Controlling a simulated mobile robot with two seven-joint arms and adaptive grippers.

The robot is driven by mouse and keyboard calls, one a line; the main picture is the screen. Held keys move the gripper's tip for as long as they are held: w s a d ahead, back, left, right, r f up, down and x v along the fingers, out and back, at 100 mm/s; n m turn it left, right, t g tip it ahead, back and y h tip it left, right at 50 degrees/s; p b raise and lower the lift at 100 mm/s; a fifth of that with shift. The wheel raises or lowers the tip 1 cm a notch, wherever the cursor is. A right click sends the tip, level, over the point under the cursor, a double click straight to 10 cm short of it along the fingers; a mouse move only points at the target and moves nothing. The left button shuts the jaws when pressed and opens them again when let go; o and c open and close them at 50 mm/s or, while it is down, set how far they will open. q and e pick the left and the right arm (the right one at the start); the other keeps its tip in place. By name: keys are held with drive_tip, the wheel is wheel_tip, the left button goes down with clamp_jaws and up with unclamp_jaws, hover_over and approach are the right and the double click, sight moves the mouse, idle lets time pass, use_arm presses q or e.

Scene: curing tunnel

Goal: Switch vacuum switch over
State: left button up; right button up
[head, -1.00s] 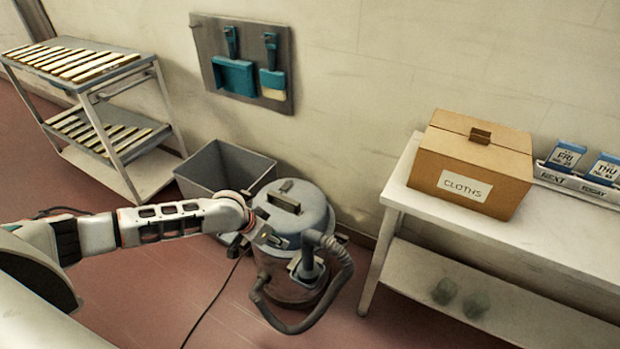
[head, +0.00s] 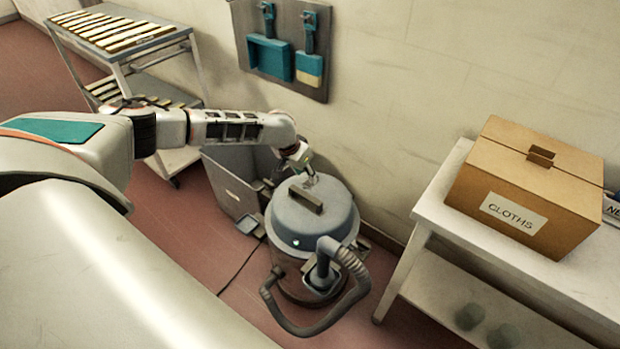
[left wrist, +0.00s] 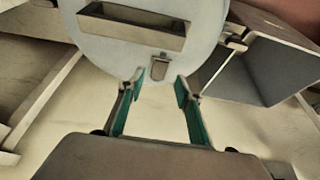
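The vacuum (head: 308,222) stands on the floor, a round grey drum with a domed lid, a raised handle (head: 305,198) and a hose at its front. My left gripper (head: 311,178) is at the far edge of the lid, close to the wall side. In the left wrist view, the gripper (left wrist: 157,92) is open and empty, its two green-padded fingers apart. A small tab-like part (left wrist: 160,66), which looks like the switch, sits at the lid's edge between and just beyond the fingertips. Its setting cannot be told. In the head view my gripper hides that spot. My right gripper is out of view.
A grey bin (head: 236,185) stands close to the vacuum's left, under my arm. A white table (head: 440,205) with a cloths box (head: 525,190) is on the right. The wall with a brush board (head: 283,50) is behind. A slatted trolley (head: 150,42) is back left.

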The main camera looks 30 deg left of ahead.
sight(308, 183)
use_arm(q)
drive_tip(key=x, duration=0.3)
drive_tip(key=shift+b, duration=0.35)
drive_tip(key=shift+w+f, duration=0.15)
drive_tip(key=shift+f, duration=0.15)
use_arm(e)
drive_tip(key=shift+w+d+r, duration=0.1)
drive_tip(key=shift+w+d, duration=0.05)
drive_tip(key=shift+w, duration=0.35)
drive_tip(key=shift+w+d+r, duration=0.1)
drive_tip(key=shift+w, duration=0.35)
